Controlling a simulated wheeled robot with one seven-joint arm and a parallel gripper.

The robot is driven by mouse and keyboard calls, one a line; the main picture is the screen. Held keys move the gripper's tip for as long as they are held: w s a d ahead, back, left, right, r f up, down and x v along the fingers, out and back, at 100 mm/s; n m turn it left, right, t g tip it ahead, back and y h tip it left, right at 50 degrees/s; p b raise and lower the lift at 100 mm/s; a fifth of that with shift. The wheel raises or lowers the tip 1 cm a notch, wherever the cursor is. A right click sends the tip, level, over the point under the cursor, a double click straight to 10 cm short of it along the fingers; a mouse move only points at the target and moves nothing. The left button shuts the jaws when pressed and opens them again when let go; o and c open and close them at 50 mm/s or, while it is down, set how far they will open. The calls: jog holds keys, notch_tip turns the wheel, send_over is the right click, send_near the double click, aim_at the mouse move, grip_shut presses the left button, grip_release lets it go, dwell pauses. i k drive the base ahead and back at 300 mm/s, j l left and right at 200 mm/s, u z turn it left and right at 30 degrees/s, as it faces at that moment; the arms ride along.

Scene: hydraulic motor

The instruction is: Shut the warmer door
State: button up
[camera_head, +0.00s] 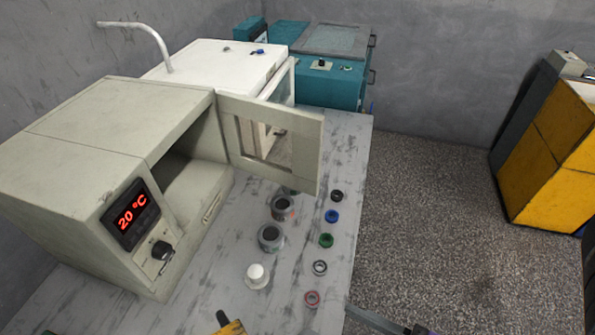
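The warmer (75,150) is a beige box at the left of the table. Its red display (131,213) reads 20 °C, and a black knob (162,251) sits below it. The warmer door (273,138) is a beige panel with a window. It stands wide open, swung out to the right from the far side of the dark opening, over the table. The chamber shows partly, with a beige block inside. I cannot make out my gripper in this view, and nothing is seen touching the door.
Several rings and cylindrical parts, including a white knobbed piece (257,276) and a blue ring (332,216), stand on the table (215,285) in front of the warmer. A dark bar (375,320) shows at the bottom edge. A yellow cabinet (550,155) stands right, across open floor.

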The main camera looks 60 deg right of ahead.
aim_at(307, 128)
jog(key=l+u, duration=0.15)
jog(key=u, duration=0.25)
jog(key=l+u, duration=0.15)
jog(key=u, duration=0.25)
jog(key=l+u, duration=0.2)
jog(key=l, duration=0.25)
jog(key=k+l+u, duration=0.15)
jog(key=l, duration=0.25)
jog(key=l+u, duration=0.2)
jog(key=l, duration=0.25)
jog(key=k+l+u, duration=0.2)
jog(key=l, duration=0.2)
jog(key=k+l, duration=0.1)
jog(key=l, duration=0.3)
jog(key=k+l, duration=0.15)
jog(key=l, duration=0.2)
jog(key=k+l, duration=0.1)
jog(key=l, duration=0.3)
jog(key=k+l, duration=0.15)
jog(key=l, duration=0.25)
jog(key=k+l+u, duration=0.1)
jog(key=l, duration=0.3)
jog(key=k+l, duration=0.15)
jog(key=l, duration=0.2)
